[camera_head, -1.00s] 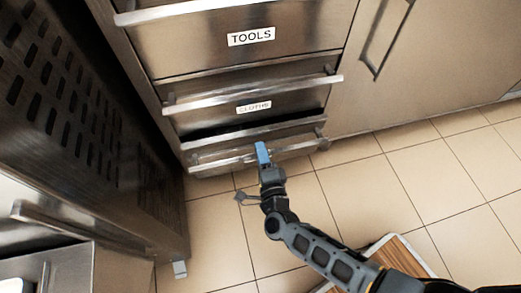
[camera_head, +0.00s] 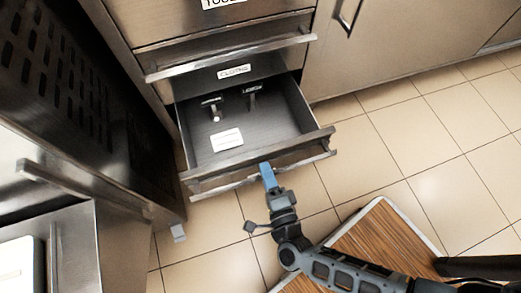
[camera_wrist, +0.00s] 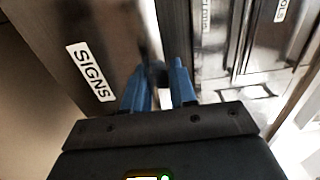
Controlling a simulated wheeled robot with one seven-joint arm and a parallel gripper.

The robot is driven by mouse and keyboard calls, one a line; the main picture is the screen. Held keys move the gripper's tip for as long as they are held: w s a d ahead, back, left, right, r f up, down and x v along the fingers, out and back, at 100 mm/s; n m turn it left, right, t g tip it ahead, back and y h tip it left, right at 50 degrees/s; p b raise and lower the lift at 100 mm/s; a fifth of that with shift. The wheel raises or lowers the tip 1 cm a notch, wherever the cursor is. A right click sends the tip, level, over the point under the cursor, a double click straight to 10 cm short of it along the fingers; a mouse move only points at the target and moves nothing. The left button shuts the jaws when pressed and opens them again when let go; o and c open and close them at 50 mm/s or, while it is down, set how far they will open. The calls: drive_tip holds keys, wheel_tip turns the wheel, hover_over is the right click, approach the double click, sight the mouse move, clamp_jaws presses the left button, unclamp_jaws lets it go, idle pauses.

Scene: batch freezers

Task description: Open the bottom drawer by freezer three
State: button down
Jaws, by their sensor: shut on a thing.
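The bottom drawer (camera_head: 305,117) is pulled well out of the steel cabinet in the head view. Its front carries a bar handle (camera_head: 225,184). My gripper (camera_head: 267,172) has blue fingers and is shut on that handle near its middle. In the wrist view my blue fingers (camera_wrist: 160,88) close around the bright bar, and a label reading SIGNS (camera_wrist: 90,72) shows on the drawer front beside them. Inside the drawer lie a white card (camera_head: 227,140) and two small dark items (camera_head: 212,107).
The CLOTHS drawer (camera_head: 285,62) above is shut. A steel unit with a slotted side panel (camera_head: 60,90) stands close on the left. A wood-topped board or platform (camera_head: 385,240) is at the lower right. Tiled floor (camera_head: 390,150) is clear on the right.

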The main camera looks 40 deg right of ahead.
drive_tip(key=b+v, duration=0.1)
drive_tip(key=v, duration=1.5)
drive_tip(key=shift+s, duration=0.4)
drive_tip(key=shift+a, duration=0.1)
drive_tip(key=c, duration=1)
unclamp_jaws()
drive_tip(key=v, duration=0.7)
drive_tip(key=shift+s, duration=0.35)
drive_tip(key=shift+a+r, duration=0.1)
drive_tip(key=shift+a, duration=0.05)
